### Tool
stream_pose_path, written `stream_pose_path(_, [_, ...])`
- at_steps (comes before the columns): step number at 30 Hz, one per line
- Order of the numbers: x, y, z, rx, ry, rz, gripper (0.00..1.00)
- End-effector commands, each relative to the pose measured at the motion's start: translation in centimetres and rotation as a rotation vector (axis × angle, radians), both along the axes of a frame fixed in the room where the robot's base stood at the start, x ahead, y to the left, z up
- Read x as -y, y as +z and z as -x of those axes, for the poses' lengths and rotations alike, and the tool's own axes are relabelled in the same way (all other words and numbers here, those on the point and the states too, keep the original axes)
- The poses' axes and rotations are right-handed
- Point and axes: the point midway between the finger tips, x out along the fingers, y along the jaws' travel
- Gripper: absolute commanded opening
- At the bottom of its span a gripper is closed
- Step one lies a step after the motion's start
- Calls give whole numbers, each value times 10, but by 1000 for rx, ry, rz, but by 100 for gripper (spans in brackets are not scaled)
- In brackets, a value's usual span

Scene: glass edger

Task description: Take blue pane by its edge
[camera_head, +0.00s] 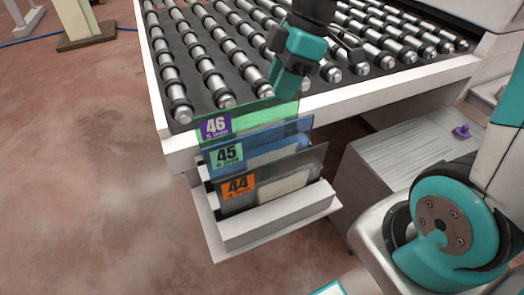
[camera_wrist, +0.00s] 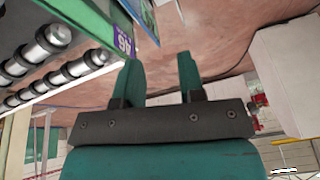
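The blue pane (camera_head: 290,135), with a green "45" label, stands in a rack (camera_head: 285,218) between a green pane (camera_head: 268,115) behind and a grey pane (camera_head: 292,168) in front. Only its upper strip and label show in the head view. A blue strip in the wrist view (camera_wrist: 144,14) seems to be part of it. My gripper (camera_head: 284,92) is above the panes, near the green pane's top edge; contact cannot be told. In the wrist view its two teal fingers (camera_wrist: 158,60) stand apart with nothing between them.
A roller conveyor (camera_head: 225,65) with a white frame lies directly behind the panes. The green pane carries a purple "46" label, also seen in the wrist view (camera_wrist: 123,40); the grey one an orange "44". A grey cabinet (camera_head: 385,170) stands to the right. Open floor (camera_head: 80,180) lies left.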

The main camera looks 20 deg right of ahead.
Motion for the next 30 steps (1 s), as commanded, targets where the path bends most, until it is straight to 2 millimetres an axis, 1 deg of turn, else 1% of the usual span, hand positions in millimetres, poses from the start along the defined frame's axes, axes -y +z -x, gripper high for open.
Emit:
stream_pose_path(1, [14,-1,-13,18,49,-5,36])
stream_pose_path(3, [27,-4,-26,53,125,-10,36])
stream_pose_path(6, [39,-9,-36,82,198,-14,36])
stream_pose_path(8, [40,-14,-39,91,222,-16,36])
stream_pose_path(11, [35,-28,-39,93,236,-17,36])
stream_pose_path(18, [12,-78,-39,91,240,-16,36])
stream_pose_path(22, [1,-102,-39,91,239,-16,36])
stream_pose_path(25, [-4,-115,-39,94,237,-15,36])
stream_pose_path(30, [-8,-125,-40,97,237,-15,36])
